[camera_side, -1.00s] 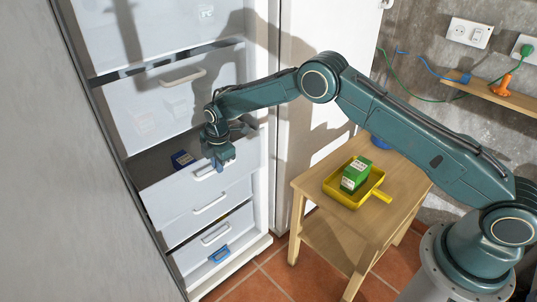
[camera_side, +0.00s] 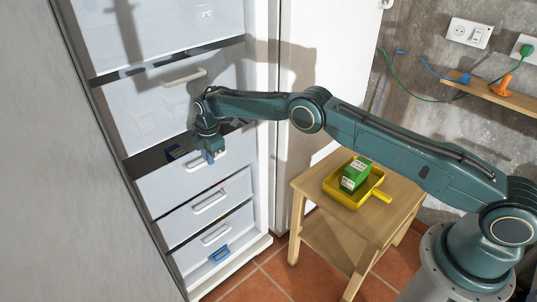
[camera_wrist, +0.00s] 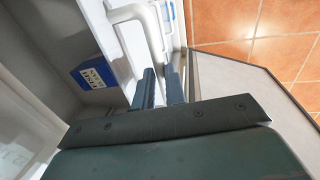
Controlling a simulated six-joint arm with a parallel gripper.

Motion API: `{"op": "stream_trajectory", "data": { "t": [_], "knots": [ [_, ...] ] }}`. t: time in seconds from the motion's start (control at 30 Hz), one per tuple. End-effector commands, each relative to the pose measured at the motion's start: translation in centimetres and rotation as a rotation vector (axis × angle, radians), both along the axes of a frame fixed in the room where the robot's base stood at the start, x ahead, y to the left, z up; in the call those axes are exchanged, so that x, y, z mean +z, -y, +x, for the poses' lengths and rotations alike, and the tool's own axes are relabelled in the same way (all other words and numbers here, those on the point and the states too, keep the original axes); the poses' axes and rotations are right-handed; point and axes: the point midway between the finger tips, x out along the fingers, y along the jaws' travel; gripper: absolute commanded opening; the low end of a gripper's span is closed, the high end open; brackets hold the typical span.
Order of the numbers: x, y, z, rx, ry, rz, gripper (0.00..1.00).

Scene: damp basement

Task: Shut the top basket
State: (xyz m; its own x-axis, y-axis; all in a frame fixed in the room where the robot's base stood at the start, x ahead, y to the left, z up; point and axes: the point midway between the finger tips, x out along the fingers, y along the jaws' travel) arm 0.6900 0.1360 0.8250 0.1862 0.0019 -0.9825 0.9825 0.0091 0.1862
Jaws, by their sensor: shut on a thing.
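The top basket (camera_side: 160,192) of the lower stack in the white freezer is pulled partly out, with a dark gap showing above its front. A dark blue box (camera_side: 174,152) lies inside it; in the wrist view the box (camera_wrist: 92,76) has a white label with print. My gripper (camera_side: 212,158) is at the basket's front, shut on its white handle (camera_wrist: 148,22). In the wrist view both fingers close around the lower end of the handle, and the rest of the bar is clear. In the side view my gripper hides part of the handle.
Two more baskets (camera_side: 178,220) sit below, the lowest with a blue tag (camera_side: 219,254). A flap with a handle (camera_side: 184,78) is above. A wooden trolley (camera_side: 310,190) holds a yellow tray (camera_side: 340,197) with a green box (camera_side: 356,172). The open freezer door (camera_side: 300,150) stands at the right.

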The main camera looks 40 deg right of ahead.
Motion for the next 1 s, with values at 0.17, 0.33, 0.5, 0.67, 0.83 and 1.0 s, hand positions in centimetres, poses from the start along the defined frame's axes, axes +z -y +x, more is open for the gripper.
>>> {"op": "stream_trajectory", "data": {
  "t": [0.17, 0.33, 0.5, 0.67, 0.83, 1.0],
  "knots": [
    [0.04, -0.09, 0.29, 0.001, 0.002, 0.001, 0.00],
    [0.05, -0.09, 0.32, 0.001, 0.002, 0.001, 0.00],
    [0.05, -0.10, 0.31, 0.001, 0.001, 0.001, 0.00],
    [0.05, -0.08, 0.30, 0.001, 0.001, 0.001, 0.34],
    [0.02, -0.05, 0.28, 0.001, 0.000, 0.000, 0.34],
    [0.08, -0.03, 0.27, 0.000, 0.000, 0.000, 0.34]
  ]
}}
